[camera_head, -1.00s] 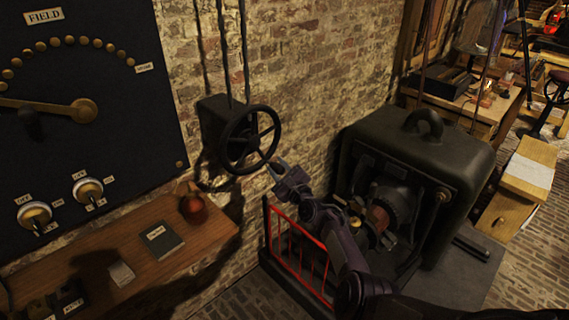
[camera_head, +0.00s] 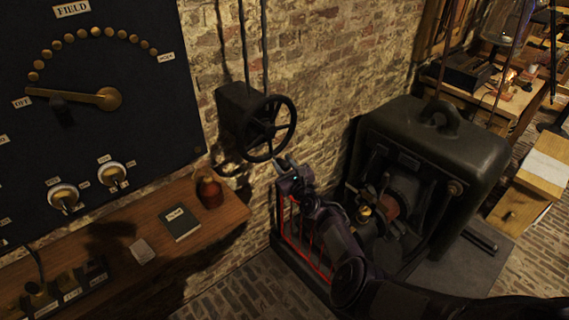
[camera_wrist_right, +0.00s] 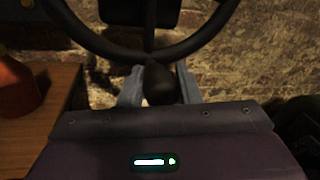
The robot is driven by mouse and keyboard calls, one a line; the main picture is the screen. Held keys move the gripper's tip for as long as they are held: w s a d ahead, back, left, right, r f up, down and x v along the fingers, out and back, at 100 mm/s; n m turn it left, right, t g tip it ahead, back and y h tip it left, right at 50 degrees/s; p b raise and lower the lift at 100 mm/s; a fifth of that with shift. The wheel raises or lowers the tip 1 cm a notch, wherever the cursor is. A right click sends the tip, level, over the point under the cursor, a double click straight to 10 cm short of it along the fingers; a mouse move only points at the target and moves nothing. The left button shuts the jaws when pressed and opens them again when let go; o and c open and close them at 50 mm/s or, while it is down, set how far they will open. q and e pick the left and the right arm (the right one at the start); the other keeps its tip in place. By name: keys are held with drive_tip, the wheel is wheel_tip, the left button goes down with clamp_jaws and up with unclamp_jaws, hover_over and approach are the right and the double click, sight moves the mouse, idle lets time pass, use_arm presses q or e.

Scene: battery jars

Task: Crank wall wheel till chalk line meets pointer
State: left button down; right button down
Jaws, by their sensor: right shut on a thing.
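The dark spoked wall wheel (camera_head: 292,130) is mounted on a dark box (camera_head: 232,112) on the brick wall. Its lower rim and a spoke show in the wrist view (camera_wrist_right: 105,48). My right gripper (camera_head: 281,163) is at the wheel's lower rim. In the wrist view its fingers (camera_wrist_right: 158,88) are on both sides of a dark rounded crank handle (camera_wrist_right: 159,78), shut on it. The handle is hidden by the gripper in the head view. I cannot make out a chalk line or a pointer. My left gripper is not in view.
A red railing (camera_head: 301,240) and a large dark machine (camera_head: 440,150) stand close by my right arm. A dark FIELD panel (camera_head: 130,140) hangs at left.

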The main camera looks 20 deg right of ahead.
drive_tip(key=shift+s+f, duration=0.15)
drive_tip(key=shift+f, duration=0.15)
drive_tip(key=c, duration=1.3)
unclamp_jaws()
drive_tip(key=shift+o, duration=1.2)
drive_tip(key=shift+r, duration=0.2)
